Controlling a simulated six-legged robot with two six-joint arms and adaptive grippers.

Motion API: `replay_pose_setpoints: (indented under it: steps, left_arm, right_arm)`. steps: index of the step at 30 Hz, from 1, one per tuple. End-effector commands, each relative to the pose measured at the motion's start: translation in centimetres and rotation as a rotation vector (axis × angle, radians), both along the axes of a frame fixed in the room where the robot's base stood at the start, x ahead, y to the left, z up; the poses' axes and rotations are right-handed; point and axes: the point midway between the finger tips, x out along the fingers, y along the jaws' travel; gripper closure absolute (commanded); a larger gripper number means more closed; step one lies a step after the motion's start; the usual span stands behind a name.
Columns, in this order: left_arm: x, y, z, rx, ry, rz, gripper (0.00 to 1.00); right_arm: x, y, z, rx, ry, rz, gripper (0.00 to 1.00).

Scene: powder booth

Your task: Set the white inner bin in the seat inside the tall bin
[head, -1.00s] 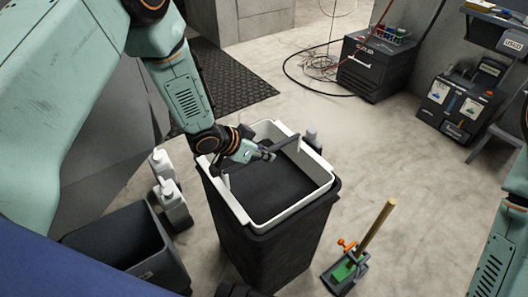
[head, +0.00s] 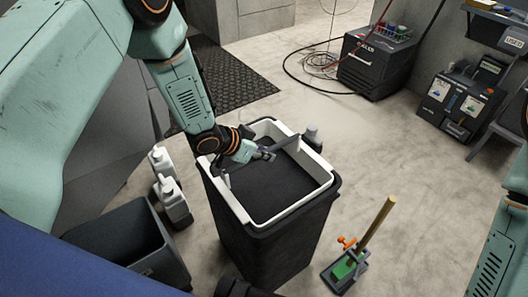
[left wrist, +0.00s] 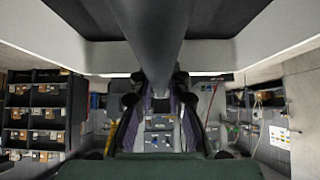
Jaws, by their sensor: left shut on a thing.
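The white inner bin (head: 292,211) sits in the mouth of the tall dark bin (head: 268,250), its white rim close to the tall bin's rim all round. Its inside looks dark. A dark grey bar handle (head: 287,147) crosses its top. My left gripper (head: 264,154) is shut on this handle from the left. In the left wrist view the handle (left wrist: 148,35) runs down the middle, with pale rim parts at the upper corners. The seat inside the tall bin is hidden. My right forearm shows at the right edge, but its gripper is out of view.
White jugs (head: 172,198) and an open grey bin (head: 125,238) stand left of the tall bin. A bottle (head: 313,134) shows just behind it. A green block in a holder with a wooden handle (head: 370,235) is at right. Floor is clear farther right.

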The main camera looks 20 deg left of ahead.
Motion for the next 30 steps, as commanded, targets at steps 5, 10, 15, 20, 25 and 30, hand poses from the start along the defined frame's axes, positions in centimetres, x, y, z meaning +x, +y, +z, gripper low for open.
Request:
replay_pose_setpoints:
  steps: [5, 10, 15, 20, 25, 30]
  left_arm:
    - [0.1, 0.0, 0.0, 0.0, -0.002, 0.0, 0.8]
    - [0.0, 0.0, -0.1, 0.0, -0.001, -0.001, 0.66]
    - [0.0, 0.0, -0.1, -0.001, -0.001, 0.0, 0.58]
    - [-0.1, 0.0, -0.2, 0.001, 0.002, 0.0, 0.58]
    - [-0.4, 0.5, 0.6, 0.0, 0.0, 0.003, 0.58]
    - [-2.0, 1.8, 2.8, -0.002, -0.002, 0.005, 0.58]
  right_arm:
    - [0.0, 0.0, 0.0, 0.0, 0.0, 0.0, 0.6]
    - [0.0, 0.0, 0.0, 0.0, 0.0, 0.0, 0.6]
    - [0.0, 0.0, 0.0, 0.0, 0.0, 0.0, 0.6]
    - [0.0, 0.0, 0.0, 0.0, 0.0, 0.0, 0.6]
    - [0.0, 0.0, 0.0, 0.0, 0.0, 0.0, 0.6]
    - [0.0, 0.0, 0.0, 0.0, 0.0, 0.0, 0.6]
